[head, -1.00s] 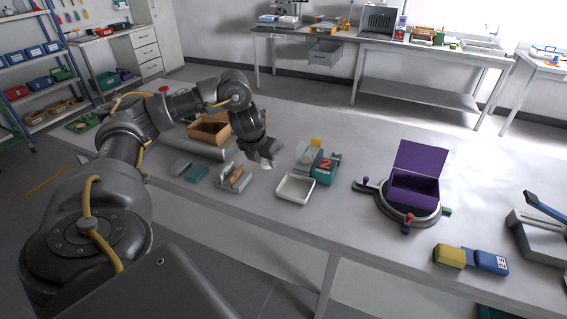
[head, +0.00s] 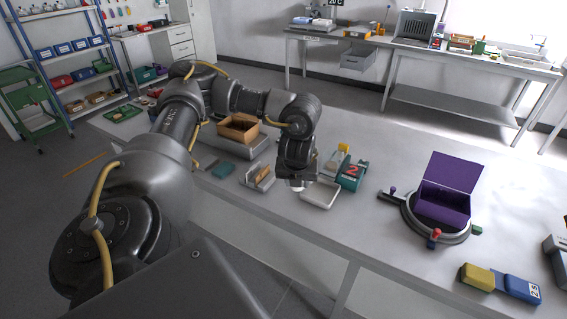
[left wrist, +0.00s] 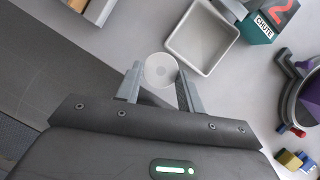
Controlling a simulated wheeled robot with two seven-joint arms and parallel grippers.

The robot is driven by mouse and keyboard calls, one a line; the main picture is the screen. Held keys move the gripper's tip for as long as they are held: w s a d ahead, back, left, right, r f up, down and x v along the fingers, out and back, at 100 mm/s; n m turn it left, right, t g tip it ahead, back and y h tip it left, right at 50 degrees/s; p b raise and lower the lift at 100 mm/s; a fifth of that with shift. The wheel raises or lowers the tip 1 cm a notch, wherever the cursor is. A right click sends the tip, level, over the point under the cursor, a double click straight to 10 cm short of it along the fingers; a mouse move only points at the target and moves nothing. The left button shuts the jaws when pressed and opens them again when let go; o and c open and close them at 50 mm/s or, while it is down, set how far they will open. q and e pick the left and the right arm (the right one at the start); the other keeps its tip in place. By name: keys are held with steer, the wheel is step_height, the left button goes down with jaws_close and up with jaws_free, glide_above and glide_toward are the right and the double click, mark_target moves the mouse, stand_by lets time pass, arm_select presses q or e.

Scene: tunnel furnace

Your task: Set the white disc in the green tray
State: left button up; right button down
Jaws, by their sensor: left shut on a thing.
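My left gripper (head: 296,184) is shut on the white disc (left wrist: 161,69), which shows between its two fingers in the left wrist view (left wrist: 157,88). In the head view the disc is mostly hidden under the gripper. The gripper is beside the near left side of a white square tray (head: 332,204), above the table. A green tray (head: 122,114) lies at the far left end of the table, well away from the gripper; small things seem to lie in it. My right gripper is not in view.
A teal "2 CHUTE" block (head: 350,177) stands behind the white tray. A wooden-and-grey holder (head: 258,178) lies left of the gripper. A purple box (head: 443,203) in a ring fixture stands right.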

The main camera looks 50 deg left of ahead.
arm_select(q)
steer(key=d+f+n, duration=0.1)
steer(key=d+n, duration=0.1)
steer(key=d+f+n+g+y, duration=0.1)
steer(key=d+n, duration=0.1)
steer(key=d, duration=0.1)
steer(key=s+d+f+n+g, duration=0.1)
steer(key=d, duration=0.1)
steer(key=shift+d+f+n, duration=0.15)
steer(key=shift+n, duration=0.25)
steer(key=s+d+f+n+g+h, duration=0.2)
steer(key=s+d+n, duration=0.4)
steer(key=n, duration=0.5)
steer(key=s+d+f+n+g+h, duration=0.2)
steer(key=s+d+f+n+g, duration=0.2)
steer(key=d+n, duration=0.5)
steer(key=shift+s+f+n, duration=0.45)
steer(key=shift+s+n, duration=0.45)
steer(key=shift+n, duration=0.1)
